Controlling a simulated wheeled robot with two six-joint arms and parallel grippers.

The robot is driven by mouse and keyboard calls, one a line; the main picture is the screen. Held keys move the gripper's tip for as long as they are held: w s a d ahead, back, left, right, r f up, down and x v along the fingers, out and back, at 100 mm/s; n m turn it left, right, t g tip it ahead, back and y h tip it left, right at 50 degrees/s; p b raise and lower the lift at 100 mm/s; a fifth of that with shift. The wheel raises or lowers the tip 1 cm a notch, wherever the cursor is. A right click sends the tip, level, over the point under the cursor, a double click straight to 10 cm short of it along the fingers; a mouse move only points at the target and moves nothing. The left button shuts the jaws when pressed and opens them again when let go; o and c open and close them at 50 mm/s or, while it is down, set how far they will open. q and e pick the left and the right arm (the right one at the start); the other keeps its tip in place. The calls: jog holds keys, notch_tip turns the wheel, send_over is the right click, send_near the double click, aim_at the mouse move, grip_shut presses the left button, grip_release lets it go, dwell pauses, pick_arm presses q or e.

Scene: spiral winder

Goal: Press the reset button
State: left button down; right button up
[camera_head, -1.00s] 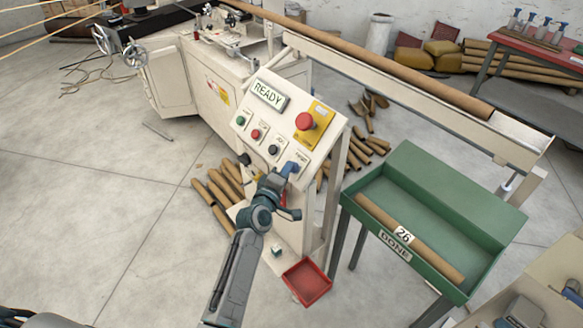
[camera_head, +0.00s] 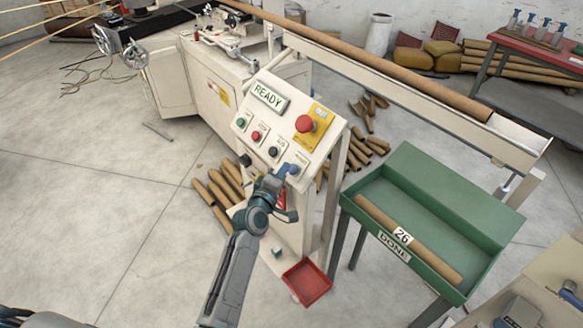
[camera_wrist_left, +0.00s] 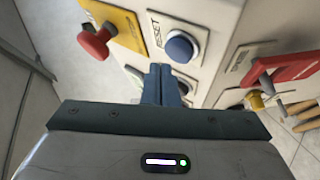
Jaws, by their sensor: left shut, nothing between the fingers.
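The reset button (camera_head: 293,169) is a round blue button at the lower right corner of the sloped control panel (camera_head: 282,122). In the left wrist view the blue button (camera_wrist_left: 181,46) sits in a pale ring beside a label reading RESET. My left gripper (camera_head: 281,173) is shut and empty, just to the lower left of the button in the head view. In the left wrist view its fingertips (camera_wrist_left: 161,72) are just below the button and appear apart from it. The panel display (camera_head: 268,96) reads READY. My right gripper is not in view.
Green, red and black buttons (camera_head: 274,151) line the panel's lower edge. A large red mushroom button (camera_head: 305,123) sits on a yellow plate above the reset button. A green tray (camera_head: 440,177) holding a tube stands to the right. A red bin (camera_head: 306,283) is below.

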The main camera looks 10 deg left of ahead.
pick_arm(q)
jog(key=s+a+r+p, duration=0.2)
jog(key=s+r+p, duration=0.1)
jog(key=shift+a+r, duration=0.1)
jog(key=shift+a, duration=0.1)
dwell(0.4)
dwell(0.6)
